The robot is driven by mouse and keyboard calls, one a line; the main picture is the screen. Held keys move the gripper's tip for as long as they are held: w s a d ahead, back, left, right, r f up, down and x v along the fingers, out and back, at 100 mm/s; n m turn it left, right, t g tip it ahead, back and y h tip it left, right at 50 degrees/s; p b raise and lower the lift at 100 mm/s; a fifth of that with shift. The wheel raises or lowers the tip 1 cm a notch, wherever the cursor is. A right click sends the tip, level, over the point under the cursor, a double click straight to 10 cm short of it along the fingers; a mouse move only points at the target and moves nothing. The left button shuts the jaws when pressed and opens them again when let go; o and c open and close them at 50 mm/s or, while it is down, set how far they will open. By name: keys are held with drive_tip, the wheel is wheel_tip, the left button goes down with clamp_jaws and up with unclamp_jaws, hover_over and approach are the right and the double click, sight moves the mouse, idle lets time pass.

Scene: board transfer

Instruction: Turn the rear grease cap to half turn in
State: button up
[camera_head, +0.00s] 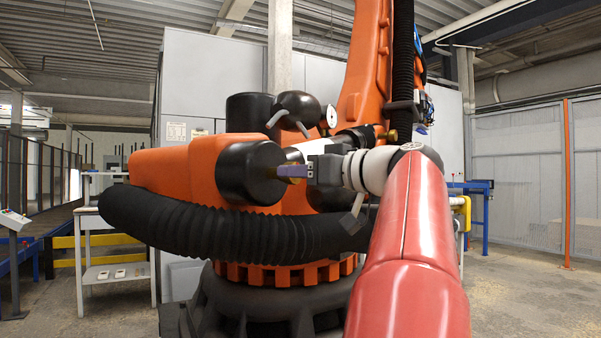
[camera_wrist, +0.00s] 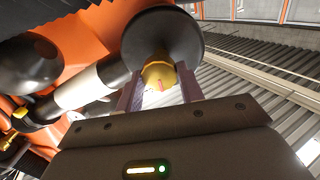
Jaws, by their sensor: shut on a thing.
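A brass-yellow grease cap (camera_wrist: 158,74) sits at the end of a black round motor housing (camera_wrist: 165,38) in the wrist view. A short red mark shows on the cap's face, running roughly up and down and a little tilted. My gripper (camera_wrist: 160,88) has its two purple fingers on either side of the cap and is shut on it. In the head view my gripper (camera_head: 292,171) reaches leftward to the black housing (camera_head: 248,172), and the fingers mostly hide the cap. I see no scale that tells how far the cap is turned.
A second brass cap (camera_head: 391,135) shows to the right, on the orange robot arm (camera_head: 362,70). A thick black ribbed hose (camera_head: 220,228) runs below my gripper. A black dome (camera_head: 298,108) stands above. A small table (camera_head: 112,272) is at left; open floor lies at right.

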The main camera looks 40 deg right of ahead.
drive_tip(key=m+p, duration=0.1)
drive_tip(key=m, duration=1)
drive_tip(key=m+y+p, duration=0.1)
drive_tip(key=m+p, duration=0.1)
drive_tip(key=m, duration=0.9)
drive_tip(key=m+y+p, duration=0.1)
drive_tip(key=m+p, duration=0.1)
drive_tip(key=m, duration=0.9)
drive_tip(key=shift+d+f+m+g, duration=0.2)
drive_tip(key=shift+f+m+g, duration=0.1)
idle(0.5)
drive_tip(key=o, duration=1)
drive_tip(key=shift+r, duration=0.1)
